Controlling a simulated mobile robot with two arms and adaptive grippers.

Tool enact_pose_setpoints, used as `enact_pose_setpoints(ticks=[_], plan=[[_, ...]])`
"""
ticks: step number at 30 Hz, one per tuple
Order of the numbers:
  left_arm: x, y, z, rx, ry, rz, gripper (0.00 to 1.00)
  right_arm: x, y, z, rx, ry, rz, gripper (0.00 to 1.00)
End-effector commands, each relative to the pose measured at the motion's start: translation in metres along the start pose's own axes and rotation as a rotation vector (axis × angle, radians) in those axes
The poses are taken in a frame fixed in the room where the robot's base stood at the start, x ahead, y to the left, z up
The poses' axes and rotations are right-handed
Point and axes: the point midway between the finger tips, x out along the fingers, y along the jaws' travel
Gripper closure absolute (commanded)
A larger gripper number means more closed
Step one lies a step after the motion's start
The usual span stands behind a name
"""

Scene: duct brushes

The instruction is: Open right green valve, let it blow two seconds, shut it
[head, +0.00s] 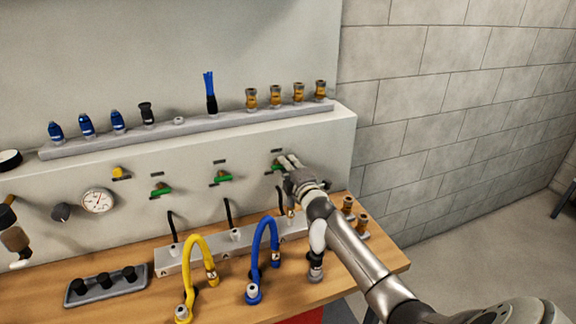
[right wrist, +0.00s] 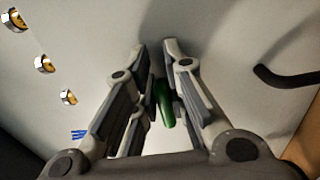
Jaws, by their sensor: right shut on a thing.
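Three green valves sit in a row on the wall panel. The left green valve (head: 161,190) and the middle green valve (head: 223,178) stand free, with levers roughly sideways. How far the lever is turned cannot be told. My left gripper is not in view.
Black hoses hang below the valves to a grey block (head: 205,248) on the wooden bench (head: 140,310). A yellow hose (head: 190,265) and a blue hose (head: 262,240) stand in front. A pressure gauge (head: 98,201) is at left. A ledge (head: 200,126) above holds several fittings.

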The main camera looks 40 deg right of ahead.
Motion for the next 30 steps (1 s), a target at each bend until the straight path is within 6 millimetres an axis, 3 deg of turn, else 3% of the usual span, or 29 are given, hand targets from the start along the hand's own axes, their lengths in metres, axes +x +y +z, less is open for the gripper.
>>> enact_pose_setpoints(ticks=[8, 9, 13, 24, 30], plan=[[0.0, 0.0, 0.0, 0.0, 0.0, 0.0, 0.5, 0.0, -0.002, 0.0, 0.0, -0.001, -0.003, 1.0], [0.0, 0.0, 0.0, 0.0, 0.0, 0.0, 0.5, 0.0, -0.002, 0.0, 0.0, -0.001, -0.003, 0.83], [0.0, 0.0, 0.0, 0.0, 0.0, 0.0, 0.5, 0.0, -0.002, 0.0, 0.0, 0.0, -0.003, 0.67], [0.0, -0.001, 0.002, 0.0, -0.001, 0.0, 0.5, -0.002, -0.001, 0.0, -0.001, 0.0, -0.001, 0.67], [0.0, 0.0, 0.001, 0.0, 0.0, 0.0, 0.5, -0.021, -0.002, 0.0, -0.001, 0.001, -0.002, 0.67]])
